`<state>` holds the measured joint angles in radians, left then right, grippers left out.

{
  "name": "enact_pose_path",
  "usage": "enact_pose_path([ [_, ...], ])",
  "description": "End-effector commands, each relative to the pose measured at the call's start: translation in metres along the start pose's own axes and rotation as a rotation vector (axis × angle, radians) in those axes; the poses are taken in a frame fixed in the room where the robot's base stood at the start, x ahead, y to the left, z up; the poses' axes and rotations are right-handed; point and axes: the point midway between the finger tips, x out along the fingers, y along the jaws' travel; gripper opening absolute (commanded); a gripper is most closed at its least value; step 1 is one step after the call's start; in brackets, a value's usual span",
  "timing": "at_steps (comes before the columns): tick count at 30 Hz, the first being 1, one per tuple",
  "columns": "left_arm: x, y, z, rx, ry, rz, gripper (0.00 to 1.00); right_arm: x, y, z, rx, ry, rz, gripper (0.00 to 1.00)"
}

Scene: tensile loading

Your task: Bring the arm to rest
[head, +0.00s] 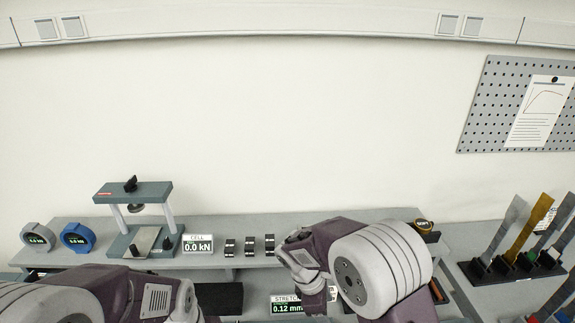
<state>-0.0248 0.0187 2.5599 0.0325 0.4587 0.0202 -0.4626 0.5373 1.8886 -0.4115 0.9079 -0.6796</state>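My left arm reaches in at the bottom left corner, and only its purple and grey links show. My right arm stands large at the bottom right of centre, bent, with its links covering part of the bench. Neither gripper's fingers can be made out; they are below the picture's edge or behind the links. The teal test frame (152,190) stands upright on the grey shelf at the left, with a grey plate at its foot. No arm touches it in this view.
A cell display (198,244) reads 0.0 kN; a stretch display (288,308) reads 0.12 mm, partly covered. Several dark blocks sit mid-shelf. Upright strips (528,229) stand in black holders at right.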

Motion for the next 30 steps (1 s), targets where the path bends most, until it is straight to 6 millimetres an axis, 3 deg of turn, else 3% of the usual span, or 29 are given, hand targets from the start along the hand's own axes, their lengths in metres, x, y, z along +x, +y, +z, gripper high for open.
enact_pose_path([
  [1,0.018,0.0,0.002,0.0,-0.001,0.0,0.36,0.011,-0.002,0.03,0.114,0.025,-0.021,0.62],
  [3,0.03,-0.001,0.003,0.0,-0.001,0.0,0.36,0.021,-0.021,0.065,0.329,0.089,-0.062,0.62],
  [5,0.039,-0.001,0.004,0.0,-0.001,0.0,0.36,0.029,-0.043,0.083,0.562,0.155,-0.098,0.62],
  [9,0.044,-0.001,0.005,0.0,-0.001,0.0,0.36,0.042,-0.09,0.087,1.101,0.283,-0.186,0.62],
  [12,0.041,-0.001,0.004,0.0,0.0,0.0,0.36,0.047,-0.104,0.074,1.339,0.314,-0.245,0.62],
  [16,0.04,-0.001,0.004,0.0,0.0,0.0,0.36,0.046,-0.095,0.072,1.454,0.339,-0.245,0.62],
  [30,0.041,-0.001,0.004,0.0,0.0,0.0,0.36,0.046,-0.095,0.072,1.454,0.335,-0.246,0.62],
])
